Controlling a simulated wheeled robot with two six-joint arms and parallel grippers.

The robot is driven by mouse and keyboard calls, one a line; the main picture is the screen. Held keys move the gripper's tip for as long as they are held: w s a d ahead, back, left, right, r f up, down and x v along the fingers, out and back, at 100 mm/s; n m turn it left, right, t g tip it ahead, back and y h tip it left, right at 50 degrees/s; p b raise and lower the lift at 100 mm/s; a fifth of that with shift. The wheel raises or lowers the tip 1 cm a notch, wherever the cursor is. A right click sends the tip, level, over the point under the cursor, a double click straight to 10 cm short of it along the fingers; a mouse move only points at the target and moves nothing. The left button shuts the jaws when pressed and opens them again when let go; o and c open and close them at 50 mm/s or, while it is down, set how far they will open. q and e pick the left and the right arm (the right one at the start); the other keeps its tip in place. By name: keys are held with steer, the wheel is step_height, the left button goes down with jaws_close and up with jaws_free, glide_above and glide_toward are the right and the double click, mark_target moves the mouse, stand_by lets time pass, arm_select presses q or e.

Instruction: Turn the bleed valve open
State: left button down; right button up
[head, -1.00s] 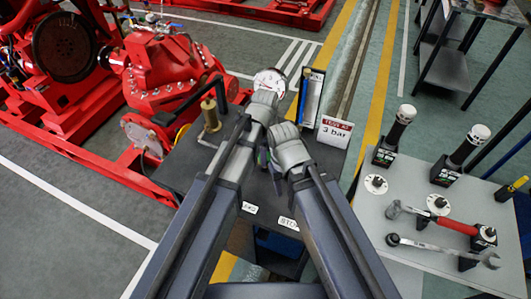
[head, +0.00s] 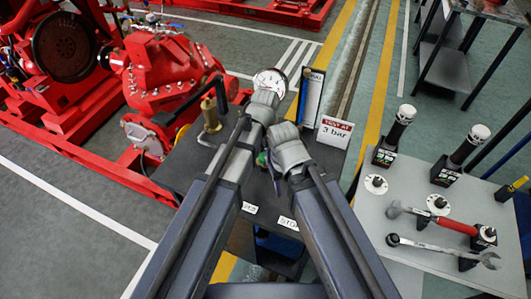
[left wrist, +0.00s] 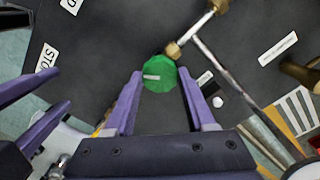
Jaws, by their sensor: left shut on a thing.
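The bleed valve's green knob (left wrist: 160,76) sits on a brass and steel pipe fitting above the dark bench. It lies between the two purple fingertips of my left gripper (left wrist: 160,84), which is shut on it in the left wrist view. In the head view a bit of green knob (head: 262,159) shows between my two forearms, and most of the valve and both sets of fingers are hidden. The purple fingers of my right gripper (left wrist: 54,94) show at the left of the left wrist view, spread apart with nothing visible between them.
A round dial gauge (head: 270,82) stands just beyond my left wrist. A brass fitting (head: 210,115) stands to its left and a "3 bar" sign (head: 335,132) to its right. A grey tool table (head: 405,262) is at right, a red pump (head: 175,75) at left.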

arm_select(q)
steer(key=n, duration=0.4)
steer(key=shift+n, duration=0.3)
steer(key=n, duration=0.3)
steer(key=shift+n, duration=0.4)
steer(key=n, duration=0.3)
steer(key=shift+a+n, duration=0.1)
steer(key=shift+n, duration=2)
steer(key=shift+c, duration=1.2)
jaws_free()
steer(key=shift+r, duration=0.1)
arm_select(e)
steer(key=shift+r, duration=0.15)
